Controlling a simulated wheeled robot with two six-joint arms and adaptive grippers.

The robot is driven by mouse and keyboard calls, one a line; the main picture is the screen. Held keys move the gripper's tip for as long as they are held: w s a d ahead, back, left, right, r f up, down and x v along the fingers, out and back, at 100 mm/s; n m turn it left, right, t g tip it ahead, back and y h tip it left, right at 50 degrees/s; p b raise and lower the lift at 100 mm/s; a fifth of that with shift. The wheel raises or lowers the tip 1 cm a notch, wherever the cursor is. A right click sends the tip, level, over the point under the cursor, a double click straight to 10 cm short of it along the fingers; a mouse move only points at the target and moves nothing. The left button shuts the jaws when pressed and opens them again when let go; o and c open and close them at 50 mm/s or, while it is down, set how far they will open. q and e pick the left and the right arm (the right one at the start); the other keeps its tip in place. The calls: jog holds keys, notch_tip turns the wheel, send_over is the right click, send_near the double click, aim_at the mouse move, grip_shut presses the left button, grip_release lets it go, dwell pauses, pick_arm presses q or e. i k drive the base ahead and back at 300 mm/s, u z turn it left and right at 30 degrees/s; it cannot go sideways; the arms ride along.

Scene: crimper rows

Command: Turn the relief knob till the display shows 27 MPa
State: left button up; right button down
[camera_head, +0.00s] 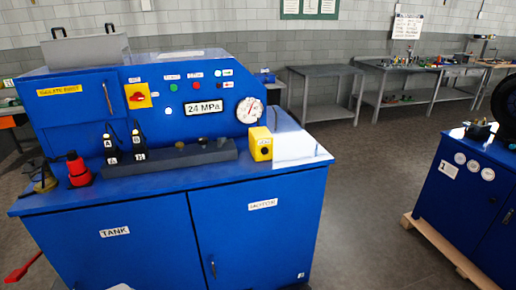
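The display (204,107) on the blue machine's front panel reads 24 MPa. A round dial gauge (250,110) with a red mark sits just right of it. I cannot tell for sure which part is the relief knob. A dark manifold bar (185,158) on the bench top carries small round fittings near its right end. A yellow box (260,144) with a small label stands at the bar's right end. A red rotary switch (137,97) sits on a yellow plate, left of the display. Neither of my grippers is in view.
Two black levers with tags (111,146) and a red bottle-shaped part (78,169) stand at the bench's left. A blue cabinet (466,190) on a wooden pallet is at the right. Grey tables (326,72) line the back wall. Open floor lies between the machine and cabinet.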

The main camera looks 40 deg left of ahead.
aim_at(202, 141)
jog(key=z, duration=0.2)
jog(key=k, duration=0.4)
jog(key=z, duration=0.6)
jog(key=i, duration=1.25)
jog(key=u, duration=0.9)
jog(key=i, duration=0.8)
jog(key=u, duration=1.5)
jog(key=i, duration=0.45)
jog(key=u, duration=0.4)
